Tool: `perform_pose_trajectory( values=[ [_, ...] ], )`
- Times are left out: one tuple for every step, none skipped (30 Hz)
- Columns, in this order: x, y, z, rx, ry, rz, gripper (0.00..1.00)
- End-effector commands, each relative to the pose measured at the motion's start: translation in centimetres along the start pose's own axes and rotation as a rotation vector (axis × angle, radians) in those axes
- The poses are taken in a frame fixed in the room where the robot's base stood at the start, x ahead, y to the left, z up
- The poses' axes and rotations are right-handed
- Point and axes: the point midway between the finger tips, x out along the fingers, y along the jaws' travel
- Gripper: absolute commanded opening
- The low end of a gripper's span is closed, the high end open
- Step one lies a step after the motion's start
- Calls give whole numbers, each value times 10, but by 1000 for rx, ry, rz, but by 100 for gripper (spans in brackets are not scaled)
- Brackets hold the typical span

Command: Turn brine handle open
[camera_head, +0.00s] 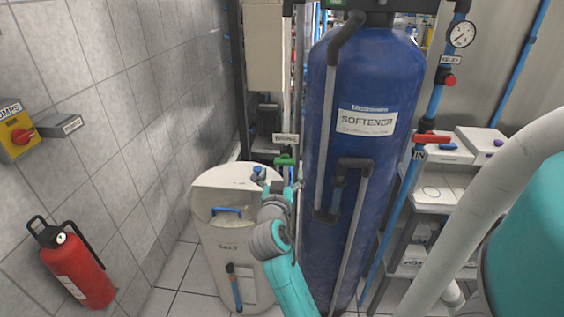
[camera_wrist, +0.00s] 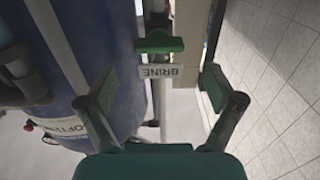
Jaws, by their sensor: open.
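The brine handle is a green bar. In the wrist view the green handle (camera_wrist: 160,45) lies crosswise on a pipe, beside a white BRINE label (camera_wrist: 160,71). My gripper (camera_wrist: 160,90) is open and empty, with one finger on each side of the picture. The handle shows beyond the fingertips, between them in width, and apart from them. In the head view the green handle (camera_head: 285,160) is small, below its label (camera_head: 286,138), behind the salt tank. My arm hides part of the area below it.
The white salt tank (camera_head: 212,245) stands left of my arm. The tall blue softener tank (camera_head: 352,100) stands close on its right. A red-handled IN valve (camera_head: 432,138) is further right. A red fire extinguisher (camera_head: 75,265) stands by the tiled wall.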

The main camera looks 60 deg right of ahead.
Motion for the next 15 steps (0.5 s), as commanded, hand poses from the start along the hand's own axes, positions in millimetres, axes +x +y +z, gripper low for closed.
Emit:
perform_pose_trajectory(
  values=[
    [11,1,-1,0,1,4,92],
    [16,1,-1,0,1,3,92],
    [24,1,-1,0,1,3,92],
    [28,1,-1,0,1,2,92],
    [33,1,0,-1,0,2,92],
    [40,1,-1,0,1,2,92],
    [44,1,-1,1,1,2,92],
    [48,0,0,0,1,1,92],
    [52,0,0,-1,1,1,92],
    [56,0,-1,-1,1,1,92],
    [58,0,-1,-1,1,1,92],
    [62,0,0,-1,0,1,92],
    [64,0,0,-1,0,0,92],
    [65,0,0,-1,0,0,92],
    [67,0,0,-1,0,-1,92]
  ],
)
